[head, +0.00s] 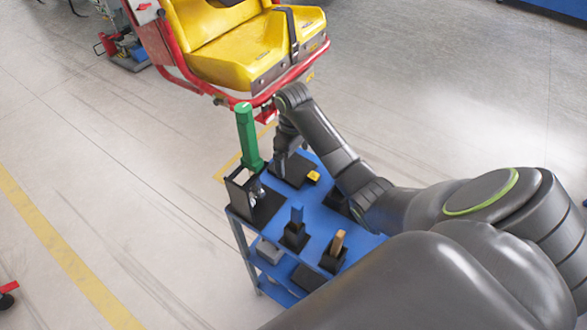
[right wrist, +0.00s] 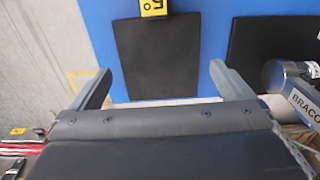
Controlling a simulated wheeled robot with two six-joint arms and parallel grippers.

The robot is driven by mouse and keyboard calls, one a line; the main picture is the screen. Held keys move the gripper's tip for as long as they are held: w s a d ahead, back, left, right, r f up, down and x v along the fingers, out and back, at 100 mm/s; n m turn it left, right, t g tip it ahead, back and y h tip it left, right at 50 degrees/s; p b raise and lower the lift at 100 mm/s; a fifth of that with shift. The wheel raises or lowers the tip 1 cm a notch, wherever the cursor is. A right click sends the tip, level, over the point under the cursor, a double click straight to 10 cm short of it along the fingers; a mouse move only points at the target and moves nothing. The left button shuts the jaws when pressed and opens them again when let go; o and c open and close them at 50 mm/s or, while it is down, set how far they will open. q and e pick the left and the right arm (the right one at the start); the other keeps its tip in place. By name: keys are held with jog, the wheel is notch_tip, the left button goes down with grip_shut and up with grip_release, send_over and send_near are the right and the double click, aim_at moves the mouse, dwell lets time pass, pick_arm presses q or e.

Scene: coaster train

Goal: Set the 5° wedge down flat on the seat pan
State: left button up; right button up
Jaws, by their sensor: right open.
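The 5° wedge (head: 291,171) looks like a flat dark slab with a yellow tag, lying on the blue cart top. In the right wrist view the dark slab (right wrist: 158,60) lies ahead of the fingers, its yellow 5° tag at the far edge. My right gripper (head: 281,157) is over the cart at the slab, partly hidden by its own arm. In the wrist view the right gripper (right wrist: 160,69) is open and empty, with its fingertips wide apart on either side of the slab's outline. The yellow seat pan (head: 225,67) is behind the cart. My left gripper is not in view.
A black strap (head: 291,32) crosses the seat.

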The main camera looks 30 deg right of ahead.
aim_at(293, 167)
jog(key=shift+f, duration=1.7)
jog(key=shift+r, duration=0.1)
jog(key=c, duration=0.9)
jog(key=shift+o, duration=0.2)
notch_tip(293, 167, up, 5)
jog(key=shift+w+d+f, duration=0.1)
jog(key=shift+r+p, duration=1.25)
jog(key=shift+r, duration=1.35)
